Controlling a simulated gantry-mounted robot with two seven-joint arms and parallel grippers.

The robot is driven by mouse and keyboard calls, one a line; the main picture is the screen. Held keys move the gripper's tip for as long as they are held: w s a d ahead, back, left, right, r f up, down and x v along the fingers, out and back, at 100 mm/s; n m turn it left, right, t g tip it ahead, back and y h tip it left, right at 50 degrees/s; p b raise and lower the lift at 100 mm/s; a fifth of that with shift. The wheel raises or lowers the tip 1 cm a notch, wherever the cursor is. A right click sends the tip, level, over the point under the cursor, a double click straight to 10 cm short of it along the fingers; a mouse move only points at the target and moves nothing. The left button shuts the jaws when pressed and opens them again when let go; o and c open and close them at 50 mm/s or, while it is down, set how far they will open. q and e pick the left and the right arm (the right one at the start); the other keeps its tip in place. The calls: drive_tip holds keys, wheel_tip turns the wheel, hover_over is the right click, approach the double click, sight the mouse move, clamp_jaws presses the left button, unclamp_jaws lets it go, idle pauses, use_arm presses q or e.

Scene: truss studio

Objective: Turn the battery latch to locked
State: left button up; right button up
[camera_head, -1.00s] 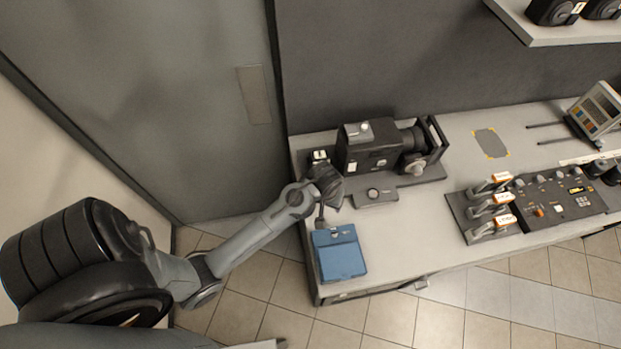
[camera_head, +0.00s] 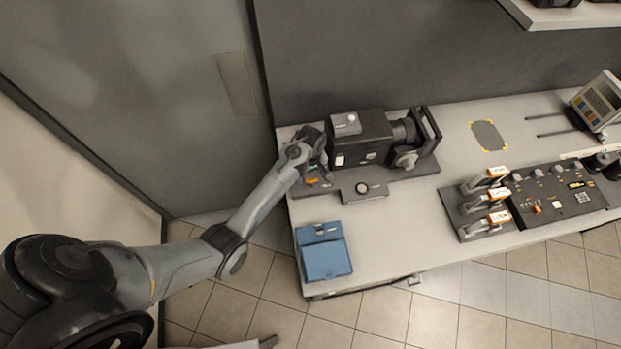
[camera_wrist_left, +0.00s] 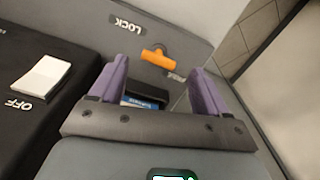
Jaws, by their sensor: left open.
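The orange battery latch (camera_wrist_left: 158,57) lies on a grey plate on the camera's end, in the left wrist view. Its bar lies between a LOCK label (camera_wrist_left: 128,25) and a second label (camera_wrist_left: 175,77) that is partly hidden and unreadable. My left gripper (camera_wrist_left: 160,70) is open, its two purple fingers on either side of the latch with nothing gripped. I cannot tell whether they touch it. In the head view my left gripper (camera_head: 318,166) is at the left end of the black camera (camera_head: 375,128), and a bit of the orange latch (camera_head: 312,181) shows. My right gripper is not in view.
A blue case (camera_head: 325,258) lies at the table's near left corner. A small grey box with a knob (camera_head: 363,191) sits before the camera. A lever panel (camera_head: 485,210) and a control console (camera_head: 560,195) stand to the right. The middle of the table (camera_head: 400,235) is clear.

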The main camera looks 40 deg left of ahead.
sight(311, 180)
use_arm(q)
drive_tip(key=shift+f, duration=1.95)
drive_tip(key=c, duration=0.9)
